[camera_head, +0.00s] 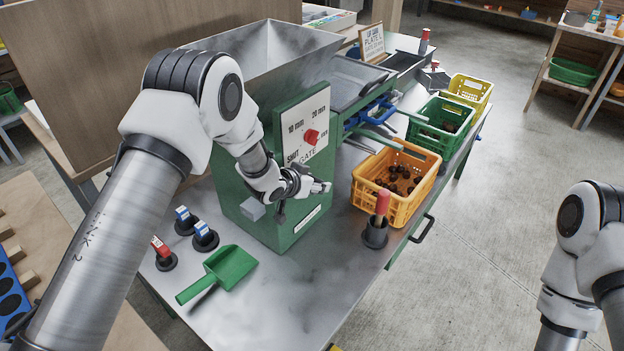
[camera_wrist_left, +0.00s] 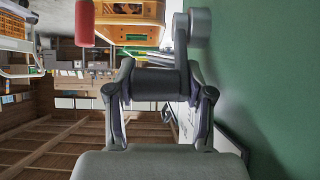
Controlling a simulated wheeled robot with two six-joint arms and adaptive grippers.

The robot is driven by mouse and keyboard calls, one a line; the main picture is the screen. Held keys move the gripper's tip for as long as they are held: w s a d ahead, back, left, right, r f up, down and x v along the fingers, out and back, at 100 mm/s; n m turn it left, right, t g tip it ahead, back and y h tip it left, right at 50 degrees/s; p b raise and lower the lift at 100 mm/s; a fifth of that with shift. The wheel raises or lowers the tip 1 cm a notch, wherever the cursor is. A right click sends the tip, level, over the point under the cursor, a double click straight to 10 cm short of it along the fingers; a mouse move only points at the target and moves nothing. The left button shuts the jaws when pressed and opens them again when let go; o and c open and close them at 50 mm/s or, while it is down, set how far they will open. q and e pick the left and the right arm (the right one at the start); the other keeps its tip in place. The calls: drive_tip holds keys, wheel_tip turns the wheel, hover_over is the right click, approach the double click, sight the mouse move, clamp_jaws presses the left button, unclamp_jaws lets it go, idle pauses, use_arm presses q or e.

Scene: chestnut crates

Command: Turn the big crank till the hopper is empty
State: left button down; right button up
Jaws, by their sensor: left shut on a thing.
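The grey metal hopper (camera_head: 262,50) stands on top of the green machine (camera_head: 238,190). Its upper inner walls look bare, but its bottom is hidden, so I cannot tell what lies there. My left gripper (camera_head: 314,186) is at the machine's front face, below the white gate panel (camera_head: 304,128) with its red knob (camera_head: 311,136). In the left wrist view the left gripper (camera_wrist_left: 160,84) is shut around the dark cylindrical crank handle (camera_wrist_left: 158,80). The grey crank arm (camera_wrist_left: 197,30) shows beyond it, close to the green face. My right gripper is out of view; only the right arm shows.
An orange crate (camera_head: 429,181) with several chestnuts, a green crate (camera_head: 441,134) and a yellow crate (camera_head: 476,87) line the bench's right side. A red-handled tool (camera_head: 382,204) stands in a dark holder nearby.

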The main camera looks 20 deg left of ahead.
use_arm(q)
drive_tip(key=shift+s+d+f, duration=0.2)
drive_tip(key=shift+f, duration=0.1)
drive_tip(key=c, duration=0.6)
unclamp_jaws()
drive_tip(key=shift+w+d+r, duration=0.1)
drive_tip(key=shift+w+d, duration=0.05)
drive_tip(key=shift+d, duration=0.25)
drive_tip(key=shift+a, duration=0.15)
drive_tip(key=shift+a+r, duration=0.1)
drive_tip(key=shift+r, duration=0.15)
drive_tip(key=v, duration=0.7)
